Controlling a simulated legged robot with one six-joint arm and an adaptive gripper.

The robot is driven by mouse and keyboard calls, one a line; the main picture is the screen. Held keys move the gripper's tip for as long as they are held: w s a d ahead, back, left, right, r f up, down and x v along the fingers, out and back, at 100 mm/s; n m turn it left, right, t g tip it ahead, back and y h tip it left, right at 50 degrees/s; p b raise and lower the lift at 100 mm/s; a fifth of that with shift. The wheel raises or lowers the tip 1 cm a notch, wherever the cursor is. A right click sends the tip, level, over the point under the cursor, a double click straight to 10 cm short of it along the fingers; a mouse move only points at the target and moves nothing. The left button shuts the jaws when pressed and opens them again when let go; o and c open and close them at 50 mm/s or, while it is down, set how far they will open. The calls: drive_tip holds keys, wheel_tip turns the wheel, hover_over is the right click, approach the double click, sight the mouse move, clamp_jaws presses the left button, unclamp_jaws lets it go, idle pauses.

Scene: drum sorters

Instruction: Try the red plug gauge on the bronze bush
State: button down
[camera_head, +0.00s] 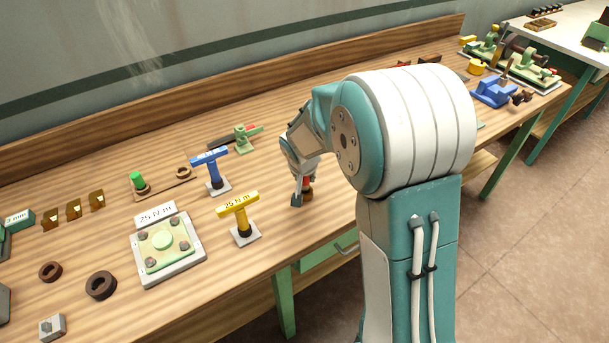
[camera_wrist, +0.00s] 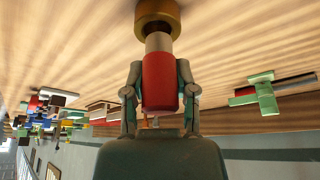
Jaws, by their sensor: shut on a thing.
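My gripper (camera_wrist: 160,95) is shut on the red plug gauge (camera_wrist: 160,80), with a finger on each side of its red handle. The gauge's pale end points at the bronze bush (camera_wrist: 157,9) and meets its rim in the wrist view. I cannot tell whether or how deep the end is inside the bore. The bush stands on the bench and is cut off by the picture's edge. In the head view my gripper (camera_head: 303,193) is low over the bench, and the red handle shows only partly behind a finger.
A yellow T-handled tool (camera_head: 239,215) and a blue one (camera_head: 213,170) stand left of my gripper. A green-topped plug (camera_head: 137,180) stands on a wooden board. A pale plate with bolts (camera_head: 168,270) lies nearer. A green fixture (camera_head: 241,138) is behind.

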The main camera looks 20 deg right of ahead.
drive_tip(key=shift+f, duration=1.25)
idle(0.9)
drive_tip(key=shift+r, duration=2.45)
